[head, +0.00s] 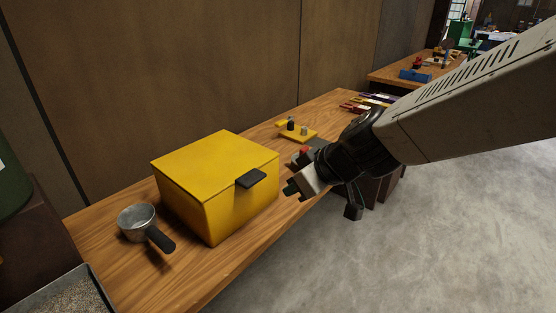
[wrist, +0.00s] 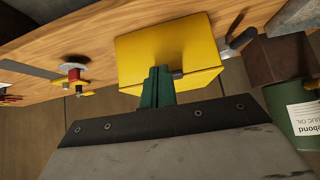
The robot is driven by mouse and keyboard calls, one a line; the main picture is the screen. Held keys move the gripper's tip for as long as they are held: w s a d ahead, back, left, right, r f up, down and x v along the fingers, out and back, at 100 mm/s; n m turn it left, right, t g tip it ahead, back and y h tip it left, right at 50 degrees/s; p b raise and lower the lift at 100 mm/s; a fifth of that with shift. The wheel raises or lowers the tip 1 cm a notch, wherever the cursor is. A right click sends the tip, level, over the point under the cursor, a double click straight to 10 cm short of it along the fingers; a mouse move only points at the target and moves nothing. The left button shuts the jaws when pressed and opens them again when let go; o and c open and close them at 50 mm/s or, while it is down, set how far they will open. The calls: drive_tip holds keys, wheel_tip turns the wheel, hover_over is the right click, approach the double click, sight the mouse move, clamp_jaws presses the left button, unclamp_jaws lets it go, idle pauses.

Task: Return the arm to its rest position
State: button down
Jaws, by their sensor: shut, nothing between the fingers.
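My gripper (head: 291,189) is at the end of my grey and black arm, in front of and to the right of the yellow box in the head view. Its green fingers (wrist: 157,86) show together in the wrist view, shut with nothing between them. The yellow box (head: 198,193) stands on the wooden bench with its lid down and a dark handle (head: 251,178) on the front edge. It also shows behind the fingers in the wrist view (wrist: 190,42). I cannot tell the exact gap between fingers and box.
A metal pan (head: 136,219) with a dark handle lies left of the box on the wooden bench (head: 160,281). A yellow plate with small parts (head: 298,132) lies farther back. A grey tray (head: 62,297) is at bottom left. The concrete floor (head: 400,245) at right is clear.

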drive_tip(key=s+d+m+g, duration=0.3)
drive_tip(key=s+g, duration=0.1)
drive_tip(key=s, duration=0.6)
drive_tip(key=s+d+r+m+h, duration=0.2)
drive_tip(key=s+d, duration=0.3)
drive_tip(key=d, duration=0.3)
drive_tip(key=s+d+r+m+h, duration=0.3)
drive_tip(key=s+d+h, duration=0.1)
drive_tip(key=d, duration=0.4)
drive_tip(key=shift+s+d+m, duration=0.35)
drive_tip(key=shift+s+m, duration=0.05)
drive_tip(key=shift+s, duration=0.15)
drive_tip(key=shift+r, duration=0.1)
